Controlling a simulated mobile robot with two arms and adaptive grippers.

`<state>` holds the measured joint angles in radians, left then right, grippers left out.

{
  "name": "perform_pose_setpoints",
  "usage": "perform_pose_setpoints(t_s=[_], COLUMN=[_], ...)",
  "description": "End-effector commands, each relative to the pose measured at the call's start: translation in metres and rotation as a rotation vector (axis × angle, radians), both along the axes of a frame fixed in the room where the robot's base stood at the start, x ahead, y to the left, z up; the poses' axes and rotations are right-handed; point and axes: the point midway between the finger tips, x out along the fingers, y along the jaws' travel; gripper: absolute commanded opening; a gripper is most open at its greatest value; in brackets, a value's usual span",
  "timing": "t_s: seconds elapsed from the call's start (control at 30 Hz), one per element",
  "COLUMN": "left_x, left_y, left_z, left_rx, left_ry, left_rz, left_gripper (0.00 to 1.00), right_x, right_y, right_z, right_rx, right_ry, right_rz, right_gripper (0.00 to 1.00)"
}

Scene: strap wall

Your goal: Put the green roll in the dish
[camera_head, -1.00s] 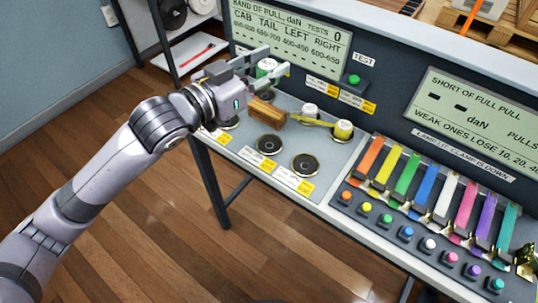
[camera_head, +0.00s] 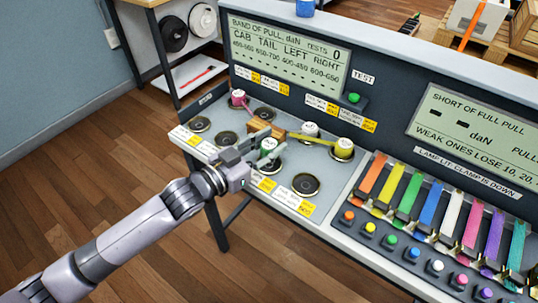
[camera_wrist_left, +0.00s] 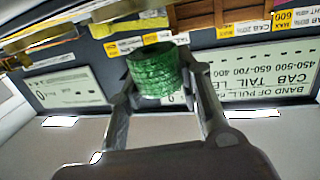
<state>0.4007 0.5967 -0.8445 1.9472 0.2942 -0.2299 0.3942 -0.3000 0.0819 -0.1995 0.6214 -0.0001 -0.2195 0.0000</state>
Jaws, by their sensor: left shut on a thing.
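The green roll (camera_head: 268,148), with a white top, is between the fingers of my left gripper (camera_head: 271,144), which is shut on it. The roll also shows in the left wrist view (camera_wrist_left: 155,72), with a finger on each side. In the head view the roll overlaps the far part of a round dark dish (camera_head: 271,166) on the grey bench; I cannot tell whether it touches it. Another dark dish (camera_head: 305,185) to its right is empty. Two more empty dishes (camera_head: 200,124) (camera_head: 227,138) lie to the left. My right gripper is not in view.
A wooden block (camera_head: 272,129) lies behind the roll. A yellow-strapped roll (camera_head: 343,148), a white-topped roll (camera_head: 310,130) and a pink roll (camera_head: 238,97) stand on the bench. The display panel (camera_head: 290,55) rises behind. Coloured straps (camera_head: 430,185) are at right.

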Motion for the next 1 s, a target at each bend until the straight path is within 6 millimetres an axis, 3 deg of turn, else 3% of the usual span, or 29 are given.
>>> perform_pose_setpoints(t_s=[0.2,0.63,0.67,0.93,1.0], left_x=[-0.001,0.0,0.0,0.0,0.0], left_y=[0.0,0.0,0.0,0.0,0.0], left_z=[-0.033,-0.04,-0.039,-0.039,-0.039], left_rx=[0.0,0.001,0.001,0.001,0.001], left_ry=[0.004,0.001,0.001,0.002,0.002], left_rz=[0.0,0.0,0.0,0.0,0.0], left_gripper=[0.04,0.04,0.35,0.53,0.53], right_x=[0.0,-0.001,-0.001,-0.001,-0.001], right_y=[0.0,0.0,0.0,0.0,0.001], right_z=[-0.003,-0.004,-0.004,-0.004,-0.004], right_rx=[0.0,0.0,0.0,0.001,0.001], right_ry=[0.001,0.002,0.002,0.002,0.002], right_rz=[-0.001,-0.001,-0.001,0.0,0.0], right_gripper=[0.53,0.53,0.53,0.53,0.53])
